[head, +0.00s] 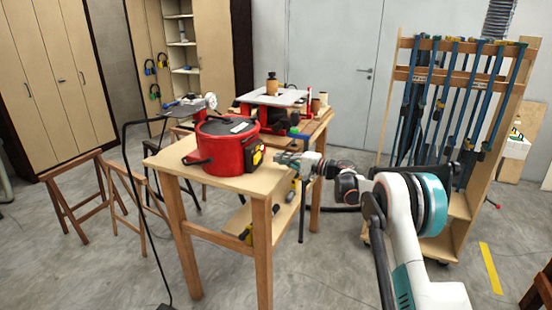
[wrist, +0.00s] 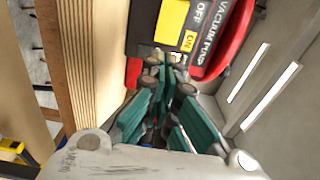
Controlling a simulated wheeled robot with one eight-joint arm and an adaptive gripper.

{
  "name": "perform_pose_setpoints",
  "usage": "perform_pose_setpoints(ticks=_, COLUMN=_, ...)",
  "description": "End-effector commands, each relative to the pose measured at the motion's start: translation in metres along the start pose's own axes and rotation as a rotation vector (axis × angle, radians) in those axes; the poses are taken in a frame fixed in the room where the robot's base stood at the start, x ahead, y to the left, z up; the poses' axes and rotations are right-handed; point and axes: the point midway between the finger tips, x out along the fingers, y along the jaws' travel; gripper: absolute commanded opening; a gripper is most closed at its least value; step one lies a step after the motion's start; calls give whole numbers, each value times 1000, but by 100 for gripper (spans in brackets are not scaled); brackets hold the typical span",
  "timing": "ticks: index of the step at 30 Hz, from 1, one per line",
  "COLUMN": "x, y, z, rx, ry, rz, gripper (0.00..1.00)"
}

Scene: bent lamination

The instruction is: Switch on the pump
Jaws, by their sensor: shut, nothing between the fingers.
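The pump (head: 218,145) is a red drum standing on a small wooden table. Its black switch box (head: 256,158) with a yellow part faces my arm. In the wrist view the box shows a yellow panel (wrist: 172,22), a small yellow ON label (wrist: 189,41), and the words OFF and VACUUM PUMP. My gripper (wrist: 168,72) is shut and empty, its green fingers together. Its tips are just in front of the box's near edge, close to the ON label; I cannot tell whether they touch. The head view shows my gripper (head: 283,160) at the table's right edge beside the pump.
The wooden table (head: 225,182) has a lower shelf with yellow-black tools (head: 247,232). A red machine with a grey top (head: 273,97) stands behind. A rack of blue clamps (head: 440,100) is at the right. Sawhorses (head: 75,195) are at the left.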

Motion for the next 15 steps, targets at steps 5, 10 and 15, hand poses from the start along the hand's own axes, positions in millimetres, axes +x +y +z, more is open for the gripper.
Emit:
perform_pose_setpoints(ticks=5, x=-42, y=-5, z=-11, rx=0, ry=5, rz=0, gripper=0)
perform_pose_setpoints(ticks=10, x=-71, y=-4, z=-17, rx=0, ry=4, rz=0, gripper=0)
perform_pose_setpoints(ticks=15, x=-86, y=-3, z=-20, rx=0, ry=3, rz=0, gripper=0)
